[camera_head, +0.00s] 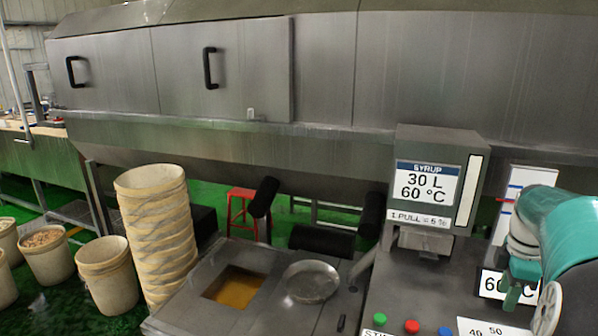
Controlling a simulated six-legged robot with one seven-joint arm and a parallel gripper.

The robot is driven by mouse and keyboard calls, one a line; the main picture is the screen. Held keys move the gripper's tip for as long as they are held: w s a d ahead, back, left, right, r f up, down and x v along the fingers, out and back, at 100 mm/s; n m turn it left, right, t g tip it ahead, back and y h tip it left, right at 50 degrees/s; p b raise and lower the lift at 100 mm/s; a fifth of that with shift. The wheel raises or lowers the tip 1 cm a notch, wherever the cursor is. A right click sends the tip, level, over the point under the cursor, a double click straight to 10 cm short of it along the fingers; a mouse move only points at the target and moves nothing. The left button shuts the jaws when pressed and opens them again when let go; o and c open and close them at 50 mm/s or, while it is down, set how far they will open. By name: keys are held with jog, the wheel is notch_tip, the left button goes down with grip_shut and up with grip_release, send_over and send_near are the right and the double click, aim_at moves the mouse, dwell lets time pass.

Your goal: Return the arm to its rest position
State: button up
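My teal and grey arm (568,230) is at the right edge, bent close to the camera in front of the syrup station. A small teal end part, which looks like my gripper (516,290), points down in front of a white "60 °C" label. Its fingers are too small and overlapped to show whether they are open or shut. I see nothing clearly held in it.
A syrup dispenser (437,185) stands left of my arm, above a counter with green, red (411,327) and blue buttons. A metal pan (311,282) sits beside a square opening with amber liquid (236,288). Stacked buckets (157,235) stand left. A large steel drum housing (330,70) spans the back.

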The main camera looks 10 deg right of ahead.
jog(key=a+r+m+t+h, duration=0.1)
jog(key=a+r+m, duration=0.1)
jog(key=a, duration=0.9)
jog(key=a+r+m+t, duration=0.1)
jog(key=a+r+m, duration=0.15)
jog(key=a, duration=0.85)
jog(key=s+a+f+m+t, duration=0.1)
jog(key=s+a+m, duration=0.2)
jog(key=a, duration=0.4)
jog(key=s+a+f+m+t+y, duration=0.1)
jog(key=s+a+f+m+t, duration=0.1)
jog(key=s+a, duration=0.4)
jog(key=a+m, duration=0.1)
jog(key=a, duration=0.1)
jog(key=shift+a+f, duration=0.2)
jog(key=shift+a, duration=0.1)
jog(key=shift+s+m, duration=0.1)
jog(key=shift+m, duration=0.15)
